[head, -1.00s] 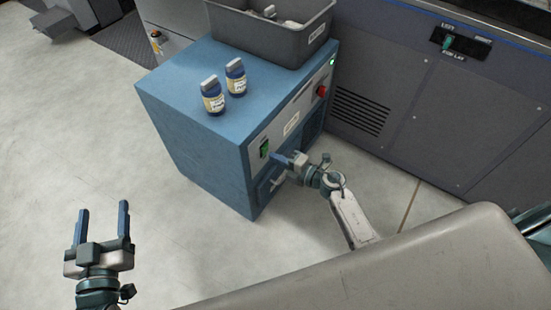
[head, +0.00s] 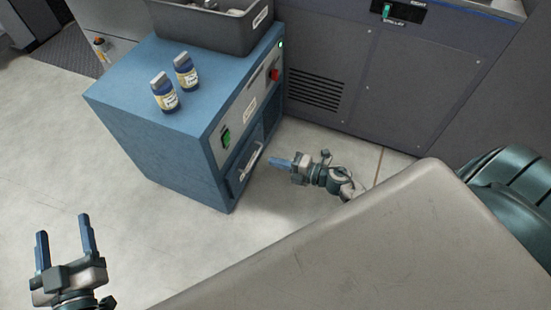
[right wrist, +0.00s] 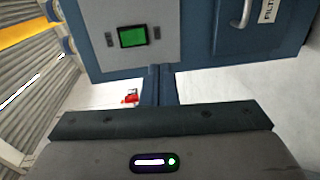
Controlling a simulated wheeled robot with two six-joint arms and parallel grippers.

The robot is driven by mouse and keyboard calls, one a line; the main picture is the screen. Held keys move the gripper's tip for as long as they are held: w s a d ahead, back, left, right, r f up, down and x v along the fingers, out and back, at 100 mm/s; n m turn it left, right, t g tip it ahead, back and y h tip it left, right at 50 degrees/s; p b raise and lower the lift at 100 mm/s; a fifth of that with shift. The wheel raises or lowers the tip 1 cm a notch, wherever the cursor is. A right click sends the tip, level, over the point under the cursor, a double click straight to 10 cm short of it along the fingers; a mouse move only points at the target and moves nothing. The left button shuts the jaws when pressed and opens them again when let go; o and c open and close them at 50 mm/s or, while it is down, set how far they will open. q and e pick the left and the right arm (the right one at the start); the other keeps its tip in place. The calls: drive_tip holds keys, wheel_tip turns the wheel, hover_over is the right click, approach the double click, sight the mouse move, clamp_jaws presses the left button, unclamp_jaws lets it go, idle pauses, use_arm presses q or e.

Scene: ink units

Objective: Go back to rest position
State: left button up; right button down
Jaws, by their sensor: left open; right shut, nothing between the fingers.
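My left gripper (head: 65,245) is open and empty above the floor at the lower left of the head view. My right gripper (head: 272,162) is shut and empty. Its fingertips point at the front of the blue cabinet (head: 150,140), just right of the drawer handle, and look apart from it. In the right wrist view the shut fingers (right wrist: 158,75) point toward the cabinet front, below a green switch (right wrist: 132,36).
Two blue bottles, one (head: 164,92) and another (head: 186,70), stand on the cabinet top beside a grey bin (head: 210,28). A red button (head: 275,74) is on the cabinet front. A large grey machine (head: 400,80) stands behind.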

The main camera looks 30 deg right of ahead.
use_arm(q)
drive_tip(key=shift+f, duration=0.1)
